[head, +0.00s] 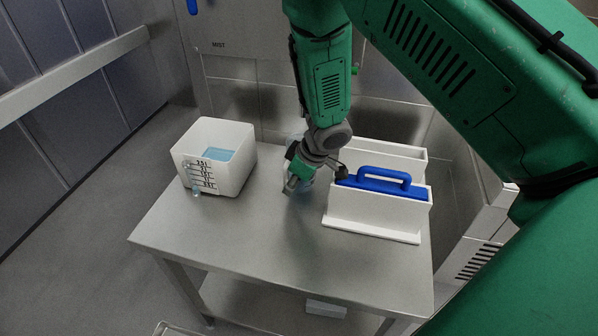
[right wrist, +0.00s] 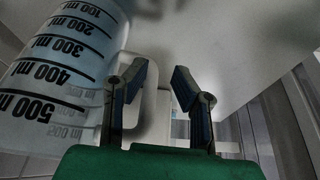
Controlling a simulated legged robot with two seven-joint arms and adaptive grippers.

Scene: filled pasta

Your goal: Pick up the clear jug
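The clear jug (right wrist: 60,75) fills the left of the right wrist view, with black millilitre marks that appear upside down. Its pale loop handle (right wrist: 150,100) shows behind and between the fingers of my right gripper (right wrist: 158,78). The fingers are apart and I see no grip on the handle; whether they touch it is unclear. In the head view my right gripper (head: 292,184) points down over the middle of the table, left of the white holder. There the jug is only a faint bluish shape, mostly hidden by the gripper. My left gripper is out of view.
A white square container (head: 240,170) with blue liquid and a scale stands at the table's left. A white holder (head: 375,212) with a blue-handled tool (head: 385,183) stands at the right. The steel table's front (head: 270,245) is clear. A wall is behind.

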